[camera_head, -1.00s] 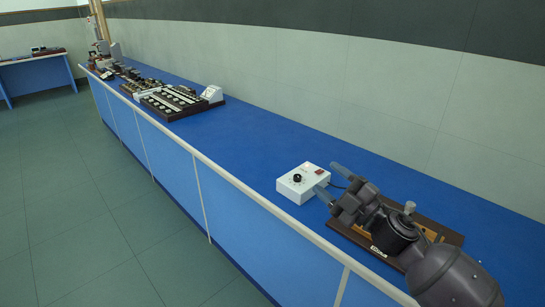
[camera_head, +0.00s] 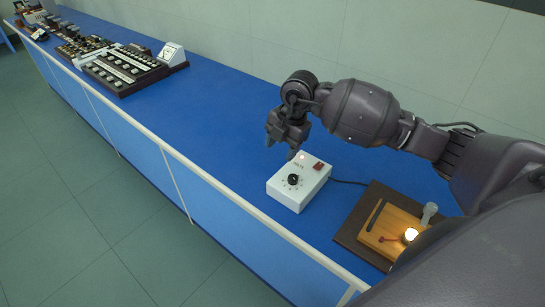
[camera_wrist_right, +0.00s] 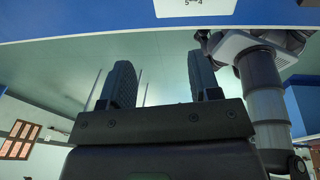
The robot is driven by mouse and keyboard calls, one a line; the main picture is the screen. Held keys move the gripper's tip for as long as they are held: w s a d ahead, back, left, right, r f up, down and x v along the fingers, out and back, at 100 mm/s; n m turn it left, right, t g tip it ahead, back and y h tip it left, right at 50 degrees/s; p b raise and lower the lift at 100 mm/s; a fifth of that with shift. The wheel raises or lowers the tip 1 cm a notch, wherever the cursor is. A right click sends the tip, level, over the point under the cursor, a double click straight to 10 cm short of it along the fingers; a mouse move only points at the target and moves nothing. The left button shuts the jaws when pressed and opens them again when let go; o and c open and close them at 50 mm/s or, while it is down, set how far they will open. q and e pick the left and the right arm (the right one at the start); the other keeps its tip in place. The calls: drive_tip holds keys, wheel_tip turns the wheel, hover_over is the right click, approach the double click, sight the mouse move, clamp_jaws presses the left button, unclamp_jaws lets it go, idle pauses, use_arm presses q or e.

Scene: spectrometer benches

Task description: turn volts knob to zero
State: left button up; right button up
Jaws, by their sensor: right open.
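The white volts box (camera_head: 287,195) stands on the blue bench in the head view, with a black round knob (camera_head: 292,180) on its sloped top and a scale around it. Where the knob points is too small to tell. My right gripper (camera_head: 280,149) is open and empty, fingers pointing down, above and behind the box's back left side, apart from the knob. In the right wrist view its two fingers (camera_wrist_right: 162,82) stand apart with nothing between them. My left gripper is not in view.
A dark board (camera_head: 352,228) with a wooden block and a glowing bulb (camera_head: 410,235) lies right of the box, joined by a cable (camera_head: 348,182). Slotted dark racks (camera_head: 125,70) and a white meter (camera_head: 172,54) stand far left. The bench (camera_head: 205,115) between is clear.

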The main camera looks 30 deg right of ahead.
sight(293, 177)
drive_tip(key=d+f+m, duration=0.1)
drive_tip(key=f, duration=0.2)
drive_tip(key=s+d+f+m+h, duration=0.1)
drive_tip(key=f, duration=0.2)
drive_tip(key=s+d+f+m+g+h, duration=0.1)
drive_tip(key=f+m, duration=0.1)
drive_tip(key=f, duration=0.1)
drive_tip(key=shift+p, duration=0.35)
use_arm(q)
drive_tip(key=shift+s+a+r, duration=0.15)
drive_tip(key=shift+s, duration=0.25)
use_arm(e)
drive_tip(key=shift+f, duration=0.95)
drive_tip(key=shift+c, duration=0.3)
drive_tip(key=c, duration=0.9)
drive_tip(key=shift+o, duration=0.2)
